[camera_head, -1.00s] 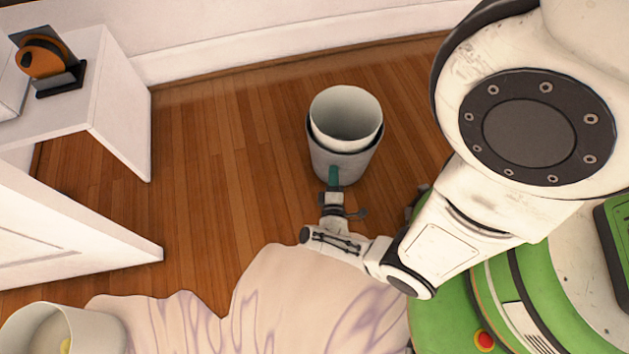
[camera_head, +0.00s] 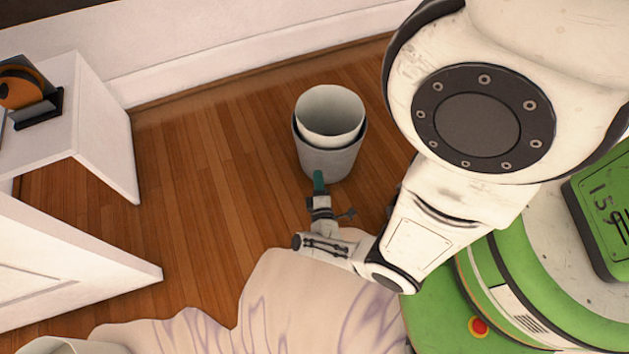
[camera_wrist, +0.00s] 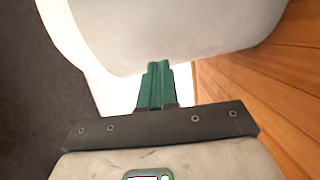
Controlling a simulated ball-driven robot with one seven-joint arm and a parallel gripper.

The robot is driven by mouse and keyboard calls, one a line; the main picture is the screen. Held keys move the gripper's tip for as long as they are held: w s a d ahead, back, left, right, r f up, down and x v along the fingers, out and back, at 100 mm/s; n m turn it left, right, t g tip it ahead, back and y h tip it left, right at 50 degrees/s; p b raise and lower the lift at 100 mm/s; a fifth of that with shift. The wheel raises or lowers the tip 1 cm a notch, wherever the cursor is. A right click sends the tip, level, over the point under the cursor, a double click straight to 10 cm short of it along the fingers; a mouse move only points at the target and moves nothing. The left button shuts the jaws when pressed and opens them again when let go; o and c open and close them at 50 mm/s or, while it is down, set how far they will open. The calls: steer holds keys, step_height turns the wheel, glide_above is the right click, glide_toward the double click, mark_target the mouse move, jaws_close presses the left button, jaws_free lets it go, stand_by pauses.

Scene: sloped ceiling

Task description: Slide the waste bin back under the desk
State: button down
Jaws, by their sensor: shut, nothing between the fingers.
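The waste bin (camera_head: 328,162) is a light grey round bin with a white inner rim. It stands upright on the wood floor in the head view, and its pale wall (camera_wrist: 170,30) fills the top of the wrist view. My gripper (camera_head: 319,176) has green fingers, shut with nothing between them. The fingertips (camera_wrist: 160,66) overlap the lower near side of the bin in view; I cannot tell whether they touch it. A white desk-like piece (camera_head: 100,130) stands at the left, apart from the bin, with floor between them.
An orange and black object (camera_head: 28,90) sits on the white top. A white panel (camera_head: 70,270) juts in at lower left. A pale patterned cloth or rug (camera_head: 290,300) covers the near floor. A white baseboard (camera_head: 240,70) runs behind. Bare floor (camera_head: 215,190) lies left of the bin.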

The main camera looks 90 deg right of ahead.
steer(key=a+p, duration=0.1)
steer(key=a, duration=0.9)
steer(key=shift+s+a, duration=0.2)
steer(key=shift+s, duration=0.1)
